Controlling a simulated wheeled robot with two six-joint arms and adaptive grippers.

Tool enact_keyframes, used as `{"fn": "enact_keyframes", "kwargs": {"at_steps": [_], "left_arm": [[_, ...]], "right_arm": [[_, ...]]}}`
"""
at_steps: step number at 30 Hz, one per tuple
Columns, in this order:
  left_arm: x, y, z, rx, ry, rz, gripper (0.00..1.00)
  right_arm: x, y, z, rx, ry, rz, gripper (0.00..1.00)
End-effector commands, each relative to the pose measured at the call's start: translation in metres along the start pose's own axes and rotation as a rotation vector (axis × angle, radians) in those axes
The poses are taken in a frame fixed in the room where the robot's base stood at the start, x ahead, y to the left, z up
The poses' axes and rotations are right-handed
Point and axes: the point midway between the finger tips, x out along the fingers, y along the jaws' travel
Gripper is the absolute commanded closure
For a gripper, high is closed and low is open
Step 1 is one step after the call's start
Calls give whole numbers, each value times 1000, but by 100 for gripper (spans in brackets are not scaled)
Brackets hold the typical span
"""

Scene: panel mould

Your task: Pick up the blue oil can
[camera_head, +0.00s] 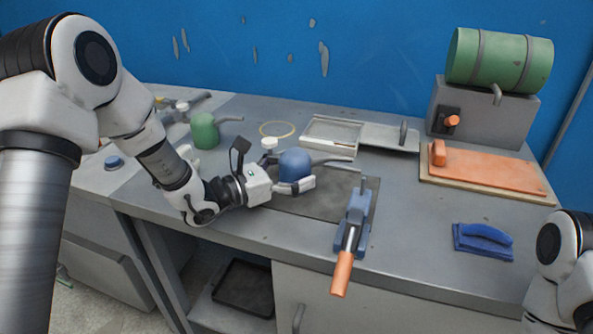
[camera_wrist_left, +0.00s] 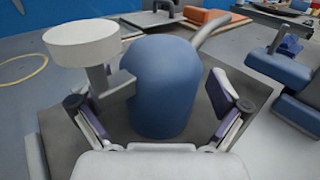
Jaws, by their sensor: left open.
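The blue oil can (camera_head: 295,164) stands upright on a dark mat (camera_head: 327,199) on the workbench, its grey spout pointing right. In the left wrist view the blue can (camera_wrist_left: 163,88) fills the middle, with a white round cap on a grey side arm at its left. My left gripper (camera_head: 290,184) is open around the can's lower body, one finger on each side. In the wrist view the left gripper's fingers (camera_wrist_left: 163,122) flank the can, and a gap shows at the right finger. Contact on the left side is hard to tell. My right arm shows at the lower right, its gripper out of view.
A blue clamp with an orange handle (camera_head: 342,272) stands right of the mat. A green can (camera_head: 205,131) is at the left, a yellow ring (camera_head: 277,129) and metal tray (camera_head: 331,135) behind. An orange float (camera_head: 490,172), blue block (camera_head: 483,240) and green drum (camera_head: 499,60) are at right.

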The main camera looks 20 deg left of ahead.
Motion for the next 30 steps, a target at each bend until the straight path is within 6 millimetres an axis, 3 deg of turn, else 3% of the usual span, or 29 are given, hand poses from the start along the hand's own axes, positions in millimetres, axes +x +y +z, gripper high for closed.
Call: {"fn": "enact_keyframes", "kwargs": {"at_steps": [6,8,13,23,30], "left_arm": [[2,0,0,-2,-1,1,1],[2,0,0,-2,-1,1,19],[2,0,0,-2,0,1,79],[2,0,1,-1,-1,1,80],[2,0,18,1,-2,1,80]], "right_arm": [[0,0,0,0,0,0,61],[0,0,0,0,0,0,61],[0,0,0,0,0,0,61],[0,0,0,0,0,0,61],[-2,0,0,0,0,0,61]]}}
